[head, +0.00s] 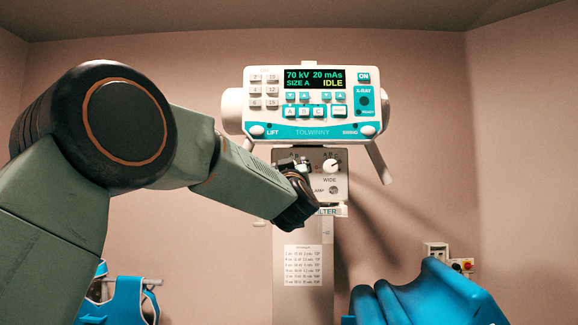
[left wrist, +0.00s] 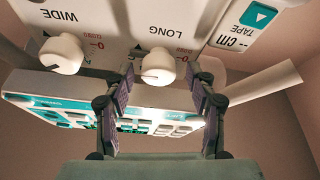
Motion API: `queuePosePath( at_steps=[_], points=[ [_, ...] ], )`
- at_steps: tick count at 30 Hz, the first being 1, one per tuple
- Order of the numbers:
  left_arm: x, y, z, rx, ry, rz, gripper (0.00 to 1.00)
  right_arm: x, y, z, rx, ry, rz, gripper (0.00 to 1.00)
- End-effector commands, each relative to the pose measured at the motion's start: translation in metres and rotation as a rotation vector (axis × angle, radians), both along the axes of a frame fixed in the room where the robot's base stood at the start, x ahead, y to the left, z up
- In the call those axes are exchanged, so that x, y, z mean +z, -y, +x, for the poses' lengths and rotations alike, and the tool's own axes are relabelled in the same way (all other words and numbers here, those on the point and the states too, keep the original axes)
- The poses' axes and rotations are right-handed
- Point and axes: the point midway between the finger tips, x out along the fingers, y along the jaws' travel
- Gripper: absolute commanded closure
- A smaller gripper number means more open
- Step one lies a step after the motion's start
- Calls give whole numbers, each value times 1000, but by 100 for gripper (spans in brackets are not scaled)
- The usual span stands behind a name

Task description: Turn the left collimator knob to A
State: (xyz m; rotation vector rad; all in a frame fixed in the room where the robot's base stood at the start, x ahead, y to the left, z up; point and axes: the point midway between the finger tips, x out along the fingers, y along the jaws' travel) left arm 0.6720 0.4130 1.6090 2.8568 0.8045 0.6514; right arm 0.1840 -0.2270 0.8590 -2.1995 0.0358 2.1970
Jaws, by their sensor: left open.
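The collimator panel (head: 341,187) sits below the console, with its right knob (head: 330,165) white and marked WIDE. In the head view the left knob is hidden behind my left gripper (head: 293,168). In the left wrist view the white knob marked LONG (left wrist: 157,67) lies between the two open fingers of my left gripper (left wrist: 160,82), with a gap showing on each side. I cannot tell how far the fingertips reach along it or which letter it points to. The WIDE knob (left wrist: 62,54) is left of the fingers there. My right gripper is not in view.
The console (head: 312,122) above reads 70 kV, 20 mAs, SIZE A, IDLE. Handles hang beside it. A printed chart (head: 304,265) is on the column below. A blue padded seat (head: 430,295) is at lower right, and blue gear (head: 118,302) at lower left.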

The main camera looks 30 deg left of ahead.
Motion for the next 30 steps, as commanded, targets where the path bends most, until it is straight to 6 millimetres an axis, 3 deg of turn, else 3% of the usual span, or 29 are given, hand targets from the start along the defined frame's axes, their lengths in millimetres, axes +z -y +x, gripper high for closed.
queuePosePath(
  at_steps=[5, 24, 30],
  points=[
    [0, -1, 1, 0, 0, 0, 44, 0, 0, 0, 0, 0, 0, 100],
    [0, 0, 1, 0, 0, 0, 98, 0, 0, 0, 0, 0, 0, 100],
    [0, 0, 1, 0, 8, -12, 98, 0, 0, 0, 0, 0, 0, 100]
  ],
)
